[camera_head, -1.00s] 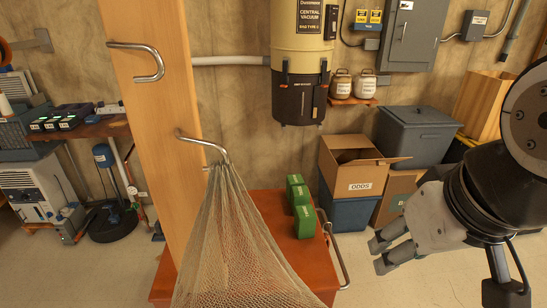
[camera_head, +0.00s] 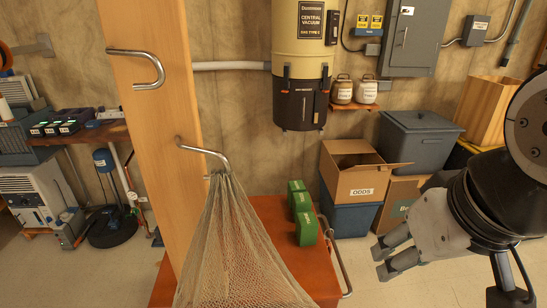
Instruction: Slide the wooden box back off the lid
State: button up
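A light wooden box (camera_head: 486,108) stands at the far right by the wall, open at the top. My arm hides the lower right of both. My gripper (camera_head: 381,259) is at the lower right, in front of and well below the box in the picture, pointing left. Its two fingers are apart with nothing between them. It touches nothing that I can see.
A grey lidded bin (camera_head: 418,138) and an open cardboard box (camera_head: 353,178) marked ODDS stand left of the wooden box. A hanging net (camera_head: 232,250), a wooden post (camera_head: 155,130) and a red-brown bench (camera_head: 283,255) with green boxes (camera_head: 304,229) fill the left middle.

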aim_at(484, 100)
jog(key=i, duration=0.35)
jog(key=z, duration=1.4)
jog(key=i+l+u, duration=0.2)
jog(key=i+l, duration=0.15)
jog(key=i, duration=0.65)
jog(key=i+l+u, duration=0.15)
jog(key=i+l, duration=0.4)
jog(key=i, duration=0.4)
jog(key=i+l+u, duration=0.2)
jog(key=i+l, duration=0.45)
jog(key=i, duration=0.3)
jog(key=i+l+u, duration=0.2)
jog(key=i+l, duration=0.55)
jog(key=i, duration=0.1)
